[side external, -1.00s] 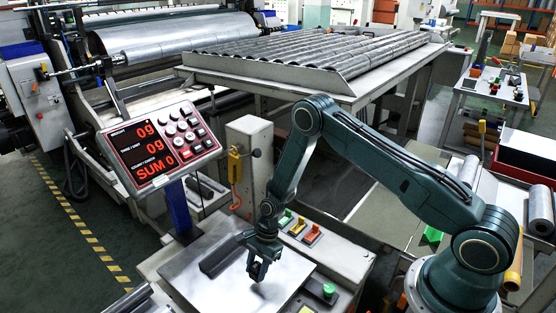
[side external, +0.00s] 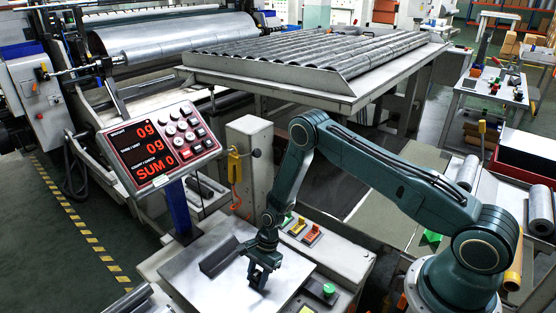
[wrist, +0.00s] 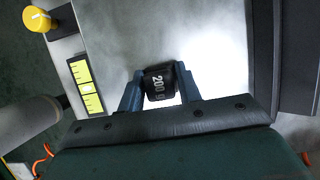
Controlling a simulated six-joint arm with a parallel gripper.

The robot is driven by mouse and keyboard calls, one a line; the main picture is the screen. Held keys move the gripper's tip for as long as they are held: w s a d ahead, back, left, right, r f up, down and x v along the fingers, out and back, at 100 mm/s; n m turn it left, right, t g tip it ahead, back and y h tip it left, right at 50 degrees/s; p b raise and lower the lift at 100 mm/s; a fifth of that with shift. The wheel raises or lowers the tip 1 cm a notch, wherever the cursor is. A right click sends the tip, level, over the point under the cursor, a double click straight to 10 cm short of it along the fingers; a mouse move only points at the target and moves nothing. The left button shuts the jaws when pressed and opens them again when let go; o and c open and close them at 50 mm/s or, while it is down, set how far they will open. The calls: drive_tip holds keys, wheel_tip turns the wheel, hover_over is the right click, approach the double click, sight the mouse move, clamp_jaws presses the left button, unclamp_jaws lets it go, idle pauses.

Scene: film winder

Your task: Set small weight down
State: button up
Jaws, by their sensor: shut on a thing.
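The small weight (wrist: 160,82) is a black piece marked "200 g" in the wrist view. It sits between the two blue fingers of my gripper (wrist: 160,92), which are shut on it. In the side view my gripper (side external: 262,281) points down, low over the bright metal scale plate (side external: 208,286). The weight is hard to make out there, and I cannot tell if it touches the plate. The plate also fills the background of the wrist view (wrist: 115,40). The scale display (side external: 150,150) reads 0g, 0g and SUM 0.
A dark bar (side external: 219,257) lies on the plate left of my gripper. Coloured switches (side external: 299,228) stand behind the plate, and a green button (side external: 329,290) is to its right. A hanging yellow hook block (side external: 234,164) is behind. The plate's front part is clear.

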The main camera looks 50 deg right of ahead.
drive_tip(key=o, duration=1.1)
drive_tip(key=shift+r, duration=0.1)
drive_tip(key=v, duration=1.2)
